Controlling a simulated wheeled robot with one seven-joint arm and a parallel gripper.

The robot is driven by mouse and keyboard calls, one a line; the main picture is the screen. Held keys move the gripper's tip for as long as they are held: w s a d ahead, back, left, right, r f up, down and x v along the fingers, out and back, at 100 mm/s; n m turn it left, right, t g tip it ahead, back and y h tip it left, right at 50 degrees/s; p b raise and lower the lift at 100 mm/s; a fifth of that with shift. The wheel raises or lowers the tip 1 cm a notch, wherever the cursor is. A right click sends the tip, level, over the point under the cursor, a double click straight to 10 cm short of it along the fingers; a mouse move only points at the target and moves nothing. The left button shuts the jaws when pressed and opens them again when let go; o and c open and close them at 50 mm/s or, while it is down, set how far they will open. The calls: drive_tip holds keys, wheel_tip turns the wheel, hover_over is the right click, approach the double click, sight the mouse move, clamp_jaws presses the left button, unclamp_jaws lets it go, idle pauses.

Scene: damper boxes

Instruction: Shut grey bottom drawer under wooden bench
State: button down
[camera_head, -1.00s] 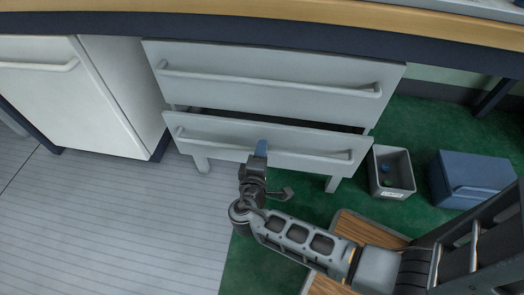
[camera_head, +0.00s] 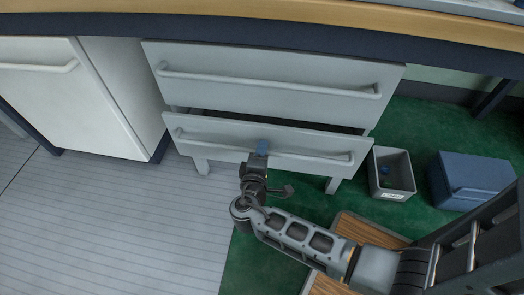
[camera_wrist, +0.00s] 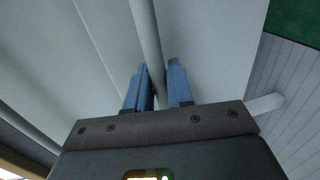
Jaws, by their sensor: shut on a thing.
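The grey bottom drawer (camera_head: 320,142) sits under the wooden bench (camera_head: 300,12) and stands partly open, with a dark gap behind its front's top edge. Its long bar handle (camera_head: 310,157) runs across the front. My gripper (camera_head: 262,147) is at the middle of this handle, with blue fingers. In the wrist view my gripper (camera_wrist: 157,66) has one finger on each side of the handle bar (camera_wrist: 146,30) and is shut on it. The drawer's inside is mostly hidden.
The grey top drawer (camera_head: 270,85) above is shut. A white cabinet (camera_head: 70,105) stands at left. A grey open bin (camera_head: 393,180) and a blue box (camera_head: 472,182) stand on the green floor at right. Striped grey floor lies clear at lower left.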

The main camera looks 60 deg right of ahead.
drive_tip(key=shift+d, duration=0.1)
drive_tip(key=shift+r+x, duration=0.2)
drive_tip(key=shift+x, duration=0.85)
drive_tip(key=shift+r+x, duration=0.2)
drive_tip(key=shift+x, duration=0.85)
drive_tip(key=shift+w, duration=0.1)
drive_tip(key=c, duration=1.2)
unclamp_jaws()
drive_tip(key=shift+d, duration=0.1)
drive_tip(key=shift+o, duration=0.2)
drive_tip(key=p+v, duration=0.1)
drive_tip(key=v, duration=0.6)
drive_tip(key=shift+a, duration=0.35)
